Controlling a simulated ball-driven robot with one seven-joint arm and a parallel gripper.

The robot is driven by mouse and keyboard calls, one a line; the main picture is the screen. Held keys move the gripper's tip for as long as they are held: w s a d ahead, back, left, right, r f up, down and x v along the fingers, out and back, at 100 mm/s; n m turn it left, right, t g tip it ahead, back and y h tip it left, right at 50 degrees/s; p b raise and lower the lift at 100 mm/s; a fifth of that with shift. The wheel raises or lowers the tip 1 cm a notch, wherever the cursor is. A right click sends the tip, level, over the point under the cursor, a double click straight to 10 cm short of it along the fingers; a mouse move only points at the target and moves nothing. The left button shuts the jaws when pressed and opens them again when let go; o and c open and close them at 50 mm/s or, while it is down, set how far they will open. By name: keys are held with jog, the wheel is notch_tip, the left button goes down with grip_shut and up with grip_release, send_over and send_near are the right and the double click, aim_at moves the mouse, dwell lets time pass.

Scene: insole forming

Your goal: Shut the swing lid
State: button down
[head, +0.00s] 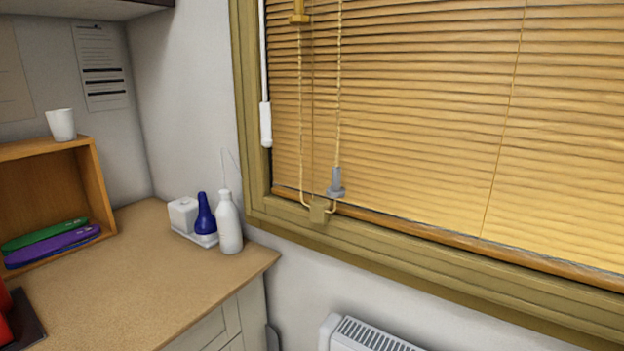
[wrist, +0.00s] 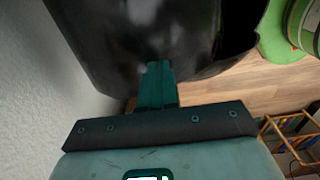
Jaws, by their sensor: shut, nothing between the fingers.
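My gripper (wrist: 157,70) shows in the wrist view with its teal fingers together and nothing between them. Its tips are at the lower edge of a large glossy black object (wrist: 120,40), overlapping it in the picture. I cannot tell whether the fingers touch it. The black object fills much of the upper half of the wrist view. I cannot tell whether it is the swing lid or the body of a bin. No swing lid can be made out in the head view, and my gripper is not in that view.
In the wrist view, a pale wall (wrist: 35,90) is close on the left, a green object (wrist: 280,38) is at upper right, and a yellow wire rack (wrist: 290,135) is at right. The head view shows a worktop (head: 150,275) with bottles, a window blind (head: 420,110) and a heater (head: 365,335).

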jog(key=shift+f+b, duration=1.65)
jog(key=shift+f, duration=1.6)
notch_tip(320, 180, up, 12)
jog(key=p, duration=1.1)
